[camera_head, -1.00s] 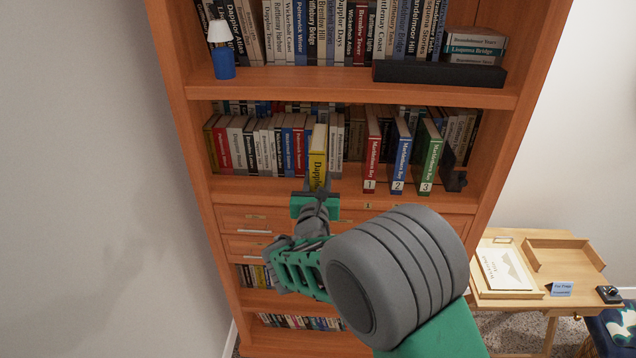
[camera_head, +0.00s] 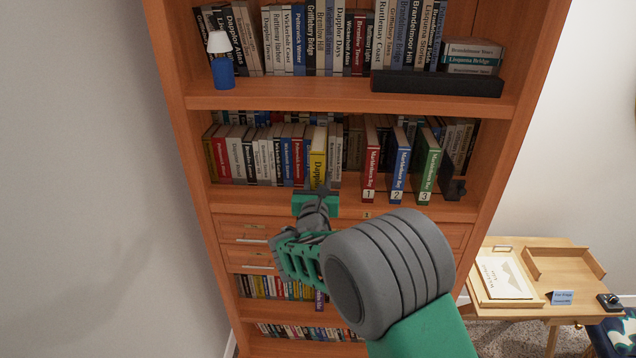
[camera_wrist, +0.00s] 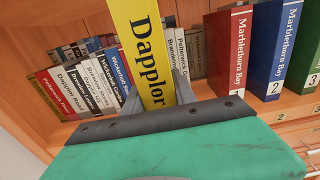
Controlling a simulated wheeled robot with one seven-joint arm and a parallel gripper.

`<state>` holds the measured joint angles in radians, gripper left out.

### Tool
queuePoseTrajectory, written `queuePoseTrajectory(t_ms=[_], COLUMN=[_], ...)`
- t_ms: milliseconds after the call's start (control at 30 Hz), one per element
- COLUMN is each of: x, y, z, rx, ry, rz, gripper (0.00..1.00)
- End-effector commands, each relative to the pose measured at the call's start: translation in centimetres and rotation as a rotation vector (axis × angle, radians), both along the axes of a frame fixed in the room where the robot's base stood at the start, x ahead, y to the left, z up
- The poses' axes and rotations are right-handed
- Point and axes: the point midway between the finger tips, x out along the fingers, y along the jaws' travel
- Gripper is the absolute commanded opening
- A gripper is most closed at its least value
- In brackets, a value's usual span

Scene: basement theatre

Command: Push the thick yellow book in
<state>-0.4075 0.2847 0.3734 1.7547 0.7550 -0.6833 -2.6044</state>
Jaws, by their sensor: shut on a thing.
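The thick yellow book (camera_head: 318,158) stands upright in the middle shelf's row, its spine facing out. Its lower spine end looks about level with the front of its left neighbours. My gripper (camera_head: 318,192) is at the lower part of the spine, just in front of the shelf. In the wrist view the yellow book (camera_wrist: 143,48) rises between my two grey fingers (camera_wrist: 156,95), which are shut on it. The book's lower end is hidden behind the gripper body.
Several books (camera_head: 265,155) stand close on the left. On the right, red (camera_head: 371,160), blue (camera_head: 399,165) and green (camera_head: 428,165) numbered volumes stand farther forward, with a gap between. Drawers (camera_head: 243,228) lie below the shelf. A wooden desk (camera_head: 540,300) is at right.

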Motion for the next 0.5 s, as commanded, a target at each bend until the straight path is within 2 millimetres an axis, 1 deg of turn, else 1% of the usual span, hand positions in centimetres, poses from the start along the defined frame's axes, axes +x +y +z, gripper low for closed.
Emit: queuePoseTrajectory(t_ms=[100, 500], x=[0.6, 2.3], y=[-0.1, -0.4], z=[0.3, 0.3], rx=[0.0, 0.0], ry=[-0.006, -0.006], rz=[-0.001, -0.001], gripper=[0.0, 0.0])
